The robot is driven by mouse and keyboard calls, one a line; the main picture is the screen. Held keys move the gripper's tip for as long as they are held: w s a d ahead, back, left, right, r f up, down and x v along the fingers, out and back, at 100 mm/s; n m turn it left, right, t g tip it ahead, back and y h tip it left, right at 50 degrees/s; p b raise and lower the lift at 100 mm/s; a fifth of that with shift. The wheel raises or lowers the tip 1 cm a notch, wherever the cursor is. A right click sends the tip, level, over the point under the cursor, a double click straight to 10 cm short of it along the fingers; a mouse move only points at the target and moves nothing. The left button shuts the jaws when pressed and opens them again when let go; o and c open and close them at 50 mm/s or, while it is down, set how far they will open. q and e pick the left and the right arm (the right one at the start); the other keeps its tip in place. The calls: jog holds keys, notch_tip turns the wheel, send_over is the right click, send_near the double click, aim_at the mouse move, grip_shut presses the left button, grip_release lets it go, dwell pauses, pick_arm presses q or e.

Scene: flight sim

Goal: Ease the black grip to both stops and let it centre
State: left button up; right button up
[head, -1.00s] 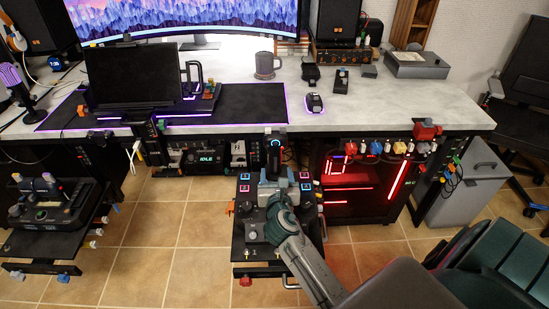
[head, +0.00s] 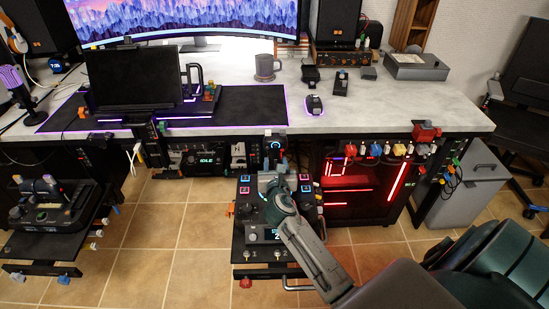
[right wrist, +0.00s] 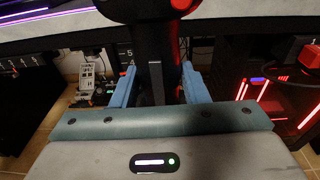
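The black grip (right wrist: 157,55) stands between the two blue fingers of my right gripper (right wrist: 159,80) in the right wrist view. The fingers lie close along both its sides, and its upper end runs out of the top of that picture. In the head view my right gripper (head: 271,182) is over the control panel (head: 246,254) below the desk's front edge. There the gripper and wrist largely hide the grip, so its exact tilt is hard to tell. My left gripper is not in view.
The desk (head: 370,106) overhangs behind the gripper. A red-lit computer case (head: 357,190) stands right of the panel. A second control unit (head: 52,209) is at the left. Tiled floor (head: 165,230) is free between the two units.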

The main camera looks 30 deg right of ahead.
jog(key=c, duration=0.4)
jog(key=shift+c, duration=0.2)
jog(key=shift+s+d, duration=0.1)
jog(key=shift+s+d+f+m, duration=0.1)
jog(key=shift+s+d+m, duration=0.4)
jog(key=shift+d+m, duration=0.35)
